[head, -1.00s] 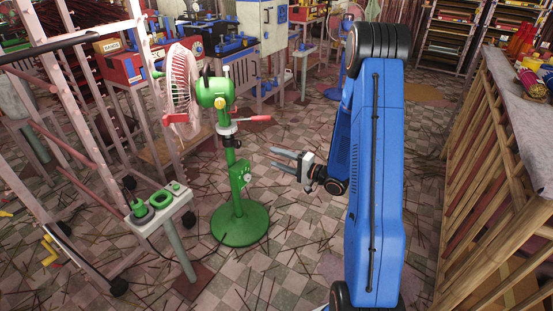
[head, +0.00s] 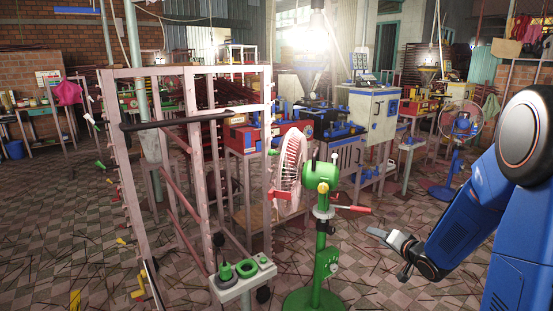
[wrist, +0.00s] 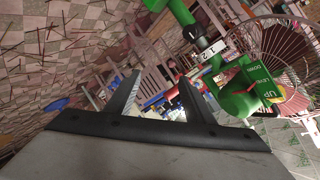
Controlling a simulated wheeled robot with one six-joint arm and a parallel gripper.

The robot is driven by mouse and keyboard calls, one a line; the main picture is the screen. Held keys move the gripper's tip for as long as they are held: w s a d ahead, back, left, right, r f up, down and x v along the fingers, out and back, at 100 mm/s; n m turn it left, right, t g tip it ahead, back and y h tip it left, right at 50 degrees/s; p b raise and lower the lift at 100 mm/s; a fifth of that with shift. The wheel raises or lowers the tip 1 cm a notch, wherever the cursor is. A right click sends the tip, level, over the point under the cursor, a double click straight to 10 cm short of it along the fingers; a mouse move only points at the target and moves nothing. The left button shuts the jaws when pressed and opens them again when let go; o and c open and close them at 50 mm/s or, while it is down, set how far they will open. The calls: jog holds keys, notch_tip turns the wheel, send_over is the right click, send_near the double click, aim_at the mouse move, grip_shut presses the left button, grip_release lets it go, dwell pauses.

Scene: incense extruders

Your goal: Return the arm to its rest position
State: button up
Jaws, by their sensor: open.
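My blue arm stands at the right edge of the head view, bent at its elbow. My gripper (head: 383,238) points left from its end, above the tiled floor and to the right of the green stand fan (head: 320,225). In the wrist view the two jaws of my gripper (wrist: 158,85) are spread apart with nothing between them. The green fan head also shows there close by on the right (wrist: 240,98), with a red-tipped handle beside the jaws. I cannot tell the exact distance from my gripper to the fan.
A pink wooden rack (head: 190,160) stands left of the fan. A small white stand (head: 240,285) with green rings is in front of it. Machines and a white cabinet (head: 373,112) line the back. Another fan (head: 460,125) stands behind my arm.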

jog(key=s+r+n+g+h, duration=0.1)
jog(key=s+r+g+h, duration=0.15)
jog(key=s+r, duration=0.4)
jog(key=s+r+n+g+h, duration=0.1)
jog(key=s+r+h, duration=0.25)
jog(key=s, duration=0.55)
jog(key=s+a+r+n+g+y, duration=0.1)
jog(key=s+a, duration=0.3)
jog(key=s, duration=0.8)
jog(key=s+a+n+g+y, duration=0.1)
jog(key=s+a+n+g, duration=0.2)
jog(key=s, duration=1)
jog(key=shift+s+a+r+g+y, duration=0.15)
jog(key=shift+a+r+g+y, duration=0.2)
jog(key=shift+a+g+y, duration=0.15)
